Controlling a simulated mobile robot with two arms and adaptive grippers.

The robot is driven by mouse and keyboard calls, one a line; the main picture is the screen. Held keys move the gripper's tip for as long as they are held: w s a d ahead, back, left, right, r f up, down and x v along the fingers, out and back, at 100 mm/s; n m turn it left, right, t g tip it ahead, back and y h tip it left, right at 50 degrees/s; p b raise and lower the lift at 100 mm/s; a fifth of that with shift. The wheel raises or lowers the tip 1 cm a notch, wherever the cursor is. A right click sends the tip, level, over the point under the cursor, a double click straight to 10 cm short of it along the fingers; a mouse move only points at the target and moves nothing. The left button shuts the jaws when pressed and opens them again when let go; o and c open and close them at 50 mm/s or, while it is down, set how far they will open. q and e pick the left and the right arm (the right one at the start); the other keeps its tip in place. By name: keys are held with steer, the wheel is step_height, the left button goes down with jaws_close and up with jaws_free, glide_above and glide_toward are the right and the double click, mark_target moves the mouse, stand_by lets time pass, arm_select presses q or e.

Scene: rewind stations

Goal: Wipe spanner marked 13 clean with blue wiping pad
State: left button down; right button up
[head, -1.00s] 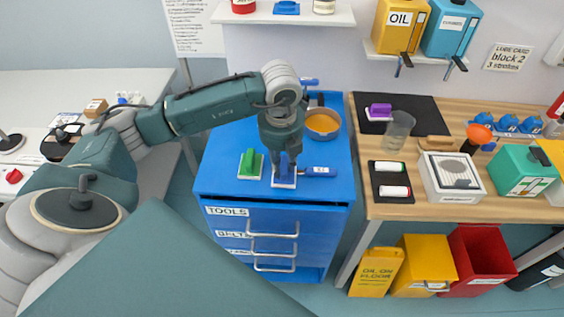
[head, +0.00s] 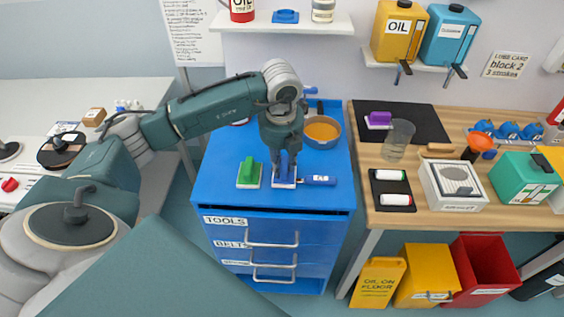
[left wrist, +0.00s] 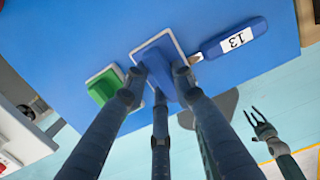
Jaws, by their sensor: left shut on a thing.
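The blue wiping pad (head: 284,180), with a pale base, is on the blue tool cabinet top (head: 225,160). My left gripper (head: 284,160) is over it, fingers shut on its blue grip, as the left wrist view (left wrist: 158,78) also shows. The spanner marked 13 (left wrist: 235,38) has a blue handle and white label; its handle (head: 318,180) lies right of the pad. My right gripper (left wrist: 260,122) shows in the left wrist view, fingers spread, apart from these things.
A green pad (head: 250,173) sits just left of the blue one. An orange-filled bowl (head: 322,132) stands behind. The cabinet's front left top is clear. A wooden bench (head: 430,218) with a tray of rollers (head: 392,188) stands right.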

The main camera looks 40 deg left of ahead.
mark_target(281, 174)
arm_select(q)
steer(key=shift+s+d, duration=0.45)
steer(key=shift+s, duration=0.3)
steer(key=shift+s+d, duration=0.4)
steer(key=shift+s, duration=0.3)
steer(key=shift+w+a+b, duration=0.15)
steer(key=shift+w+a, duration=0.15)
steer(key=shift+w, duration=0.2)
steer(key=shift+w+a+b, duration=0.15)
steer(key=shift+w+a, duration=0.1)
steer(key=shift+w, duration=0.25)
steer(key=shift+w+a+f+b, duration=0.1)
steer(key=shift+w+a+b, duration=0.4)
steer(key=shift+w, duration=0.25)
steer(key=shift+s+d, duration=0.5)
steer(key=shift+s, duration=0.35)
steer(key=shift+s+d, duration=0.55)
steer(key=shift+s, duration=0.3)
steer(key=shift+r+p, duration=2.35)
steer(key=shift+r, duration=1.3)
steer(key=shift+w, duration=0.15)
